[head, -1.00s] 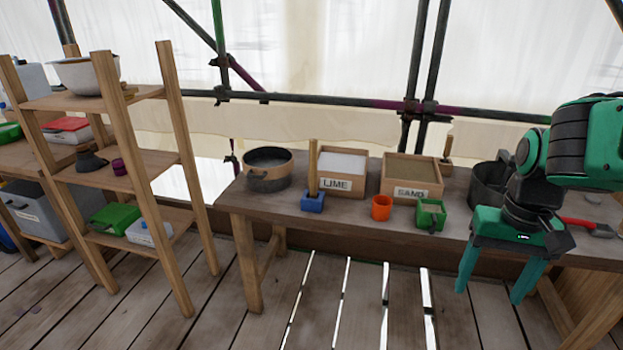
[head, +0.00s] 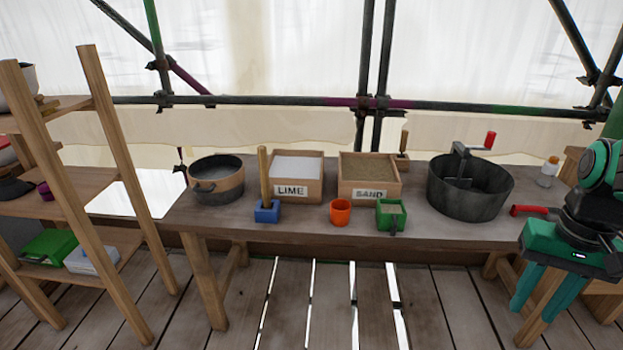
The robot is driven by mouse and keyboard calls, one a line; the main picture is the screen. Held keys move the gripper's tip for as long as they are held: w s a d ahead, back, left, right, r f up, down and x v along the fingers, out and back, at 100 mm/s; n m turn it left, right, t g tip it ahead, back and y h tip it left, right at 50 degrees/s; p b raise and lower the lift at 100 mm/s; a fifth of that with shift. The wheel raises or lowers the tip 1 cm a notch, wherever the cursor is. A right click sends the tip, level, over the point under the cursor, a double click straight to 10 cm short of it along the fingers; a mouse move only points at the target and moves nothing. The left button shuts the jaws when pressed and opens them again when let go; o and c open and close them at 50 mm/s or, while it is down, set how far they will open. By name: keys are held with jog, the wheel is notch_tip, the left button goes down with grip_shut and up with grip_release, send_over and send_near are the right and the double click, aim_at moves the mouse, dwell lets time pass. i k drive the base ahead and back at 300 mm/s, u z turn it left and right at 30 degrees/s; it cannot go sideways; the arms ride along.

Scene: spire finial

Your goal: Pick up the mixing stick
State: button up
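A wooden stick (head: 264,172) stands upright in a small blue holder (head: 267,212) near the front edge of the workbench, left of centre; it looks like the mixing stick. My gripper (head: 530,312) is at the far right, in front of the bench and below its top, with its green fingers pointing down. The fingers are apart with nothing visible between them. It is well to the right of the stick and touches nothing that I can see.
The workbench (head: 300,228) holds a pot (head: 216,180), a LIME box (head: 297,190), a SAND box (head: 369,191), an orange cup (head: 340,213), a green container (head: 391,215) and a large dark bucket (head: 469,189). A wooden shelf (head: 128,172) stands left. Floor in front is clear.

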aim_at(262, 158)
jog(key=z, duration=1.75)
jog(key=i, duration=1.35)
jog(key=u, duration=3.4)
jog(key=i, duration=1)
